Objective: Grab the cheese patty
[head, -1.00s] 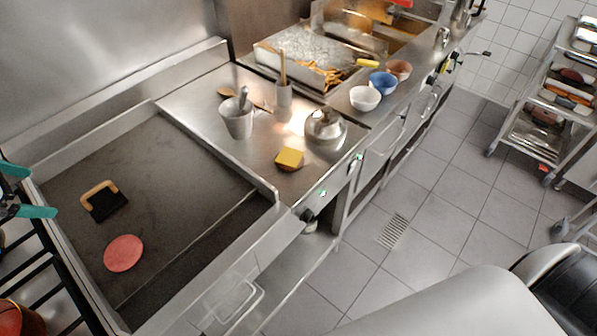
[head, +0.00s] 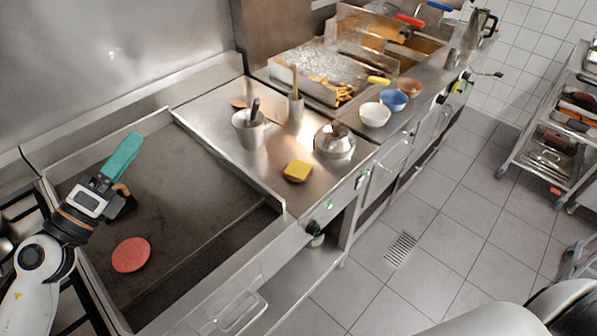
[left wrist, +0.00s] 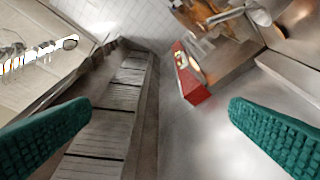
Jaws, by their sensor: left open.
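The cheese patty (head: 297,171), a patty with a yellow cheese slice on top, lies on the steel counter (head: 222,112) right of the griddle. My left gripper (head: 124,156), with teal fingers, is above the griddle's left part, well left of the patty and apart from it. In the left wrist view its two teal fingers (left wrist: 160,125) stand wide apart with nothing between them. The patty does not show in that view. My right gripper is not in view.
A red patty (head: 131,254) and a black press, partly hidden by my left gripper, are on the griddle (head: 190,190). A metal dome (head: 335,143), a utensil cup (head: 249,130) and bowls (head: 375,115) stand around the counter. Fryers are behind.

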